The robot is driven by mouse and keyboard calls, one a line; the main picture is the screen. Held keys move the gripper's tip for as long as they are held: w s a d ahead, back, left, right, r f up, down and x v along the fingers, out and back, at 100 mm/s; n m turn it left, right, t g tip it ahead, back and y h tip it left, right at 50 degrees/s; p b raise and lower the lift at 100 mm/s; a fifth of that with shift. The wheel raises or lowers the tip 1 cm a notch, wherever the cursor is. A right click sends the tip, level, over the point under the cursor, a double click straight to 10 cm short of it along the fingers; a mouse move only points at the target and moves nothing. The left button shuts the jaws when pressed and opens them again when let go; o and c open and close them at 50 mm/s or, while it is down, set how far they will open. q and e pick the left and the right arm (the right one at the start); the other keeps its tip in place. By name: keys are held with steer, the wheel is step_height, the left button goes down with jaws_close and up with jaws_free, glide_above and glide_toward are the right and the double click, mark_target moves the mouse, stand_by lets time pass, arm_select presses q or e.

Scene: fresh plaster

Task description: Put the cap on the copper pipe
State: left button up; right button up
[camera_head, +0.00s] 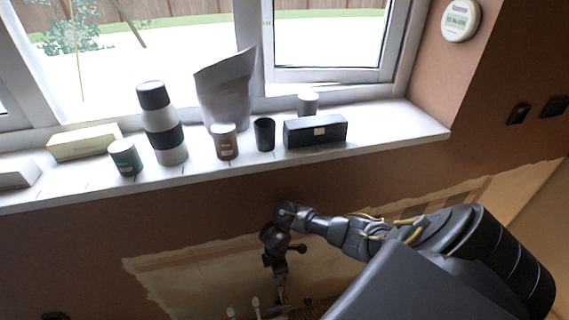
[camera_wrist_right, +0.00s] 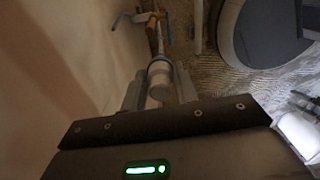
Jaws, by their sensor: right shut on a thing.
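My right gripper (camera_wrist_right: 160,86) is shut on a pale cylindrical piece, which I take to be the cap (camera_wrist_right: 160,75); it shows between the fingers in the right wrist view. Beyond it, nearly in line, stands a thin copper-coloured pipe (camera_wrist_right: 152,34) with blue handles near its end. I cannot tell whether the cap touches the pipe. In the head view my right gripper (camera_head: 279,284) points down below the window sill, close to the wall; the cap is not clear there. My left gripper is not in view.
The white window sill (camera_head: 385,146) holds several cups, a two-tone bottle (camera_head: 161,122), a paper bag (camera_head: 226,88) and a black box (camera_head: 315,131). Small white-topped items (camera_head: 255,303) stand low by the wall. A pale pipe (camera_wrist_right: 197,27) stands right of the copper one.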

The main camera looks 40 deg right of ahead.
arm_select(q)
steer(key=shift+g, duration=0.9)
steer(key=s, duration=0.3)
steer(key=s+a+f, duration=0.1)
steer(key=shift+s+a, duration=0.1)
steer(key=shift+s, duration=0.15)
arm_select(e)
steer(key=d+m, duration=0.1)
steer(key=m, duration=0.1)
steer(key=d+m, duration=0.1)
steer(key=m, duration=0.1)
steer(key=d+m, duration=0.1)
steer(key=m, duration=0.1)
steer(key=shift+s+d+f+m, duration=0.15)
steer(key=shift+d+f+m, duration=0.1)
steer(key=shift+m, duration=0.15)
steer(key=b, duration=0.5)
glide_above(285, 279)
step_height(285, 279, down, 4)
steer(key=shift+f, duration=0.15)
steer(key=shift+f+b, duration=0.8)
steer(key=shift+f, duration=0.1)
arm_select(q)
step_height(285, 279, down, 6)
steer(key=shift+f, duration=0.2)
